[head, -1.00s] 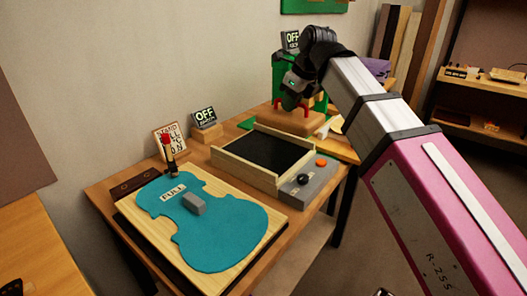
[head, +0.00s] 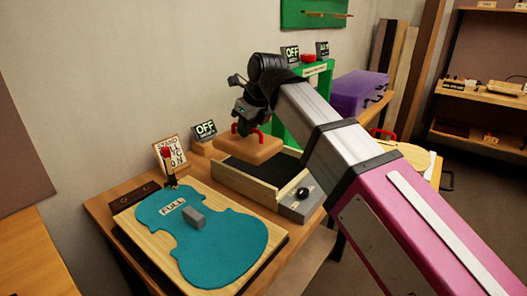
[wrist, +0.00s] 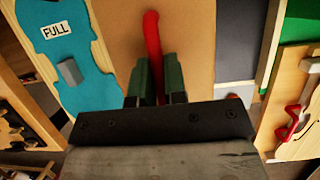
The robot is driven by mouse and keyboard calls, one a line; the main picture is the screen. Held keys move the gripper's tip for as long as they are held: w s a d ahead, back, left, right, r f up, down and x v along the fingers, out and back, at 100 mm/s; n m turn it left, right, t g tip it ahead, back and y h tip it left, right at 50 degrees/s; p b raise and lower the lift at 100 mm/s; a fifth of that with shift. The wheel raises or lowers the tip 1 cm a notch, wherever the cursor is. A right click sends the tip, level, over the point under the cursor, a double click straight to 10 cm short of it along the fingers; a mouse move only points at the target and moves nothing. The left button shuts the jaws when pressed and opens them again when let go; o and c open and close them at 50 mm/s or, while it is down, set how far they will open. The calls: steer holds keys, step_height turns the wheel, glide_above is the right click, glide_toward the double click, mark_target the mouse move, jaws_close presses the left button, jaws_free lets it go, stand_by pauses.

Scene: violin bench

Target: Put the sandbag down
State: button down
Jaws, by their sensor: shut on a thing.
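The sandbag is a tan block-shaped pad (head: 248,150) with a red handle on top. My gripper (head: 243,126) is shut on the red handle. In the head view the sandbag hangs over the far left part of the black-bedded wooden tray (head: 224,180) and hides some of it. In the wrist view the tan sandbag (wrist: 200,45) fills the middle, with the red handle (wrist: 153,50) between the green fingers (wrist: 154,82). Its underside is hidden, so I cannot tell its exact height.
A teal violin-shaped plate marked FULL (head: 220,240) lies on a wooden board in front. Left of the tray stand small signs, one reading OFF (head: 205,130). A green frame (head: 312,95) and a purple case (head: 360,92) are behind. A grey control box (head: 302,203) adjoins the tray.

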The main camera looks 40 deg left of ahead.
steer(key=shift+w+a+f, duration=0.4)
steer(key=shift+w+f, duration=1.05)
steer(key=shift+f, duration=0.1)
steer(key=shift+w+a+f, duration=0.35)
steer(key=shift+w+f, duration=1.15)
steer(key=shift+f, duration=0.1)
steer(key=shift+w+a+f, duration=0.4)
steer(key=shift+w+f, duration=1.05)
steer(key=shift+f, duration=0.1)
steer(key=shift+f, duration=0.1)
steer(key=c, duration=1.2)
jaws_free()
steer(key=shift+o, duration=0.2)
steer(key=v, duration=1.2)
steer(key=shift+d, duration=0.1)
